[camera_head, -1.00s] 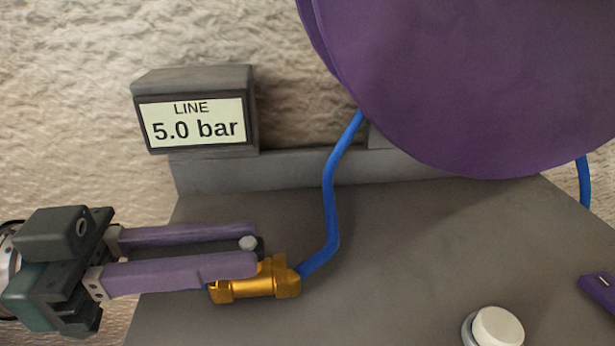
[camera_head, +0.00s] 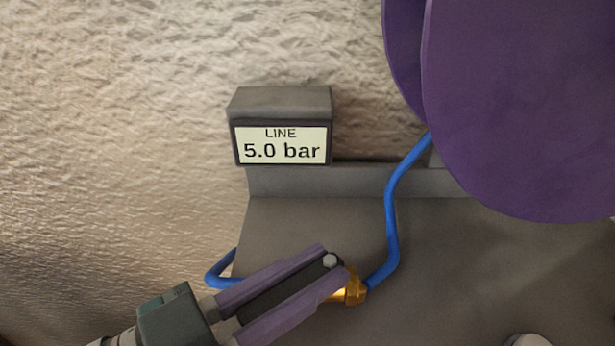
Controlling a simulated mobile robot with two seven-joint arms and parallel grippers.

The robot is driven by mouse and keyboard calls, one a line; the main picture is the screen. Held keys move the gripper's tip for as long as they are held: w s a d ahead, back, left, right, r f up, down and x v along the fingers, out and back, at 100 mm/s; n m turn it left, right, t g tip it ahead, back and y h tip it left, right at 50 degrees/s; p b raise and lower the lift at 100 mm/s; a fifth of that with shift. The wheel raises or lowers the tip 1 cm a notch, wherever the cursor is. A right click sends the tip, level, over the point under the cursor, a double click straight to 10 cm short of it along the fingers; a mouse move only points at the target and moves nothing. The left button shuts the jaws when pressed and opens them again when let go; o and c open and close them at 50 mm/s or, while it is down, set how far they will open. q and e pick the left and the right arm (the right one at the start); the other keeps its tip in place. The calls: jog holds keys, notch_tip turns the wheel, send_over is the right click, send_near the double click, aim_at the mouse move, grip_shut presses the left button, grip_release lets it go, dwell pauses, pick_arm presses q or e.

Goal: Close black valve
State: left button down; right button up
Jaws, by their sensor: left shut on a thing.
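The brass valve body (camera_head: 355,289) sits on the blue pipe above the grey bench, in the lower middle of the head view. Its black handle (camera_head: 290,291) runs from the light bolt at the valve down and to the left, slanting across the pipe line. My left gripper (camera_head: 331,264) comes in from the lower left, with its two purple fingers along both sides of the handle, shut on it. The fingers hide part of the handle and much of the brass body. My right gripper is not in view.
A grey display (camera_head: 285,145) reads "LINE 5.0 bar". The blue pipe (camera_head: 391,225) rises behind a large purple disc (camera_head: 525,110) at the upper right. A white knob (camera_head: 527,341) shows at the bottom edge. The grey bench (camera_head: 470,270) is bare right of the valve.

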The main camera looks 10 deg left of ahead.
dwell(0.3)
pick_arm(q)
jog(key=c, duration=0.8)
grip_release()
jog(key=shift+o, duration=0.2)
